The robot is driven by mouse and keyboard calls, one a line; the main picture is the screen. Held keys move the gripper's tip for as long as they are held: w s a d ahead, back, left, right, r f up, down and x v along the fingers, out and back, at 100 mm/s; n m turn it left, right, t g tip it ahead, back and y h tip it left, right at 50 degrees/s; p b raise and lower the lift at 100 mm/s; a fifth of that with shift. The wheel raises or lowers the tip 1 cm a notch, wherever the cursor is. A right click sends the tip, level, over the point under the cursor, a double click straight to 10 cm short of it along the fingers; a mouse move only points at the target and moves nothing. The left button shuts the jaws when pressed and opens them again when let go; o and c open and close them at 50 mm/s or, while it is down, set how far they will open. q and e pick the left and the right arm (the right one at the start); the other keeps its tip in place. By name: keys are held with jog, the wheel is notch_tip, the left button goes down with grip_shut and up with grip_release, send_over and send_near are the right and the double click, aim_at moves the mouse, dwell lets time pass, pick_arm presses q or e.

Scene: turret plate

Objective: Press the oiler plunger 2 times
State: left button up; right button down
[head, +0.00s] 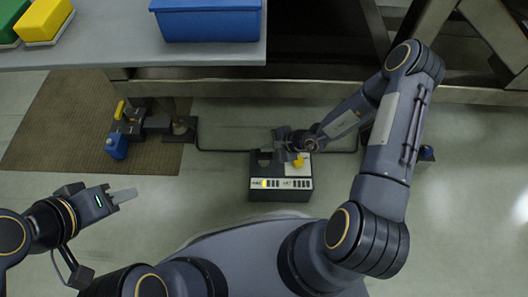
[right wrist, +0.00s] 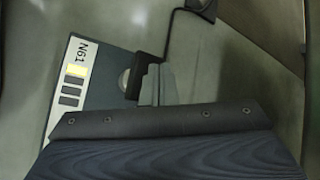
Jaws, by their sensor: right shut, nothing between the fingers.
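A dark box (head: 280,195) stands on the floor with two labelled bar panels on its front. One yellow bar is lit on its left panel. A yellow knob (head: 298,161) sits on a pale plate at the right of its top; I cannot tell if it is the oiler plunger. My right gripper (head: 283,147) is shut and empty over the back of the box. The right wrist view shows the "N61" panel (right wrist: 70,85) and the gripper fingers (right wrist: 158,88); the knob is not visible there. My left gripper (head: 123,195) is over the floor, empty, its jaw gap unclear.
Black pipe (head: 222,150) runs along the floor beside the box. A table (head: 120,45) with a blue bin (head: 208,22) and yellow block (head: 43,20) is at the upper left.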

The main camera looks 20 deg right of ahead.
aim_at(264, 153)
jog(key=shift+f, duration=0.15)
jog(key=shift+f+b, duration=0.3)
jog(key=shift+b, duration=0.25)
jog(key=shift+f+b, duration=1.1)
dwell(1.0)
jog(key=shift+r, duration=0.1)
jog(key=shift+r+p, duration=1.05)
jog(key=shift+r, duration=0.4)
jog(key=shift+r+p, duration=1.15)
jog(key=shift+r, duration=0.75)
jog(key=shift+r+p, duration=0.35)
jog(key=shift+r, duration=0.25)
